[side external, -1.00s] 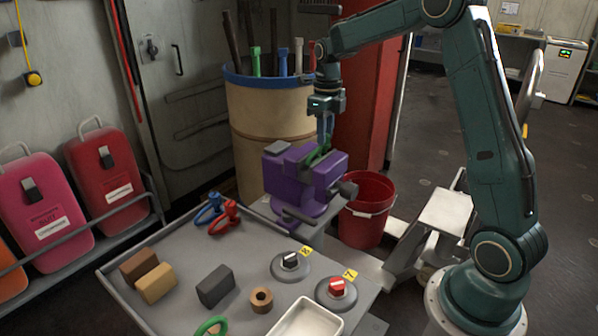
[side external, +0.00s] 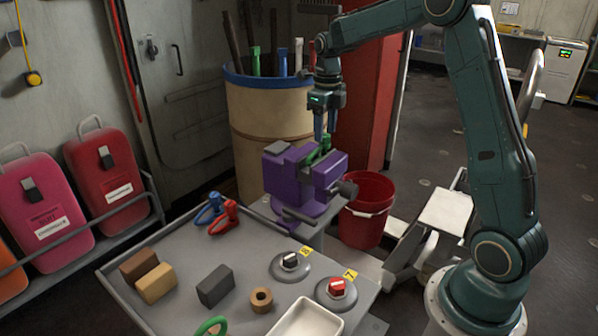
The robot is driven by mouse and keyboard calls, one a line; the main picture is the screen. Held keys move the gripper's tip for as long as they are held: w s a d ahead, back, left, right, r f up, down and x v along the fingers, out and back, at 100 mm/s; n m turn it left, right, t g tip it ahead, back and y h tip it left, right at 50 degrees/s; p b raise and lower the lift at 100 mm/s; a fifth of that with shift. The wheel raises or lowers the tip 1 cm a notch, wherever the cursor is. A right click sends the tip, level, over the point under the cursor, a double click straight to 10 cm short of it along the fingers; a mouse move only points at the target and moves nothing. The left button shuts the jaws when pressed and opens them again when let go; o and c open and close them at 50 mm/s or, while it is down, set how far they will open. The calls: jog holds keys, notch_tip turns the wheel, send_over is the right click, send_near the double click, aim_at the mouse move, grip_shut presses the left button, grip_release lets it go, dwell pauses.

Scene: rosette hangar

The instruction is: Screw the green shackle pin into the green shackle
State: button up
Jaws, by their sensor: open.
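The green shackle (side external: 314,158) sits in the jaws of the purple vise (side external: 290,172), its upper part showing. A small green piece at its top, between my fingertips, looks like the green shackle pin (side external: 325,143). How far it is threaded in cannot be seen. My gripper (side external: 325,138) points straight down just above the vise, with its fingers apart on either side of this piece. Whether a finger touches it is too small to tell.
A grey table (side external: 190,250) in front holds blue and red shackles (side external: 223,215), several blocks, two round switch bases and a white tray (side external: 305,322). A tan barrel (side external: 265,125) stands behind the vise, a red bucket (side external: 366,215) to its right.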

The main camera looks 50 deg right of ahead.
jog(key=shift+r, duration=1.35)
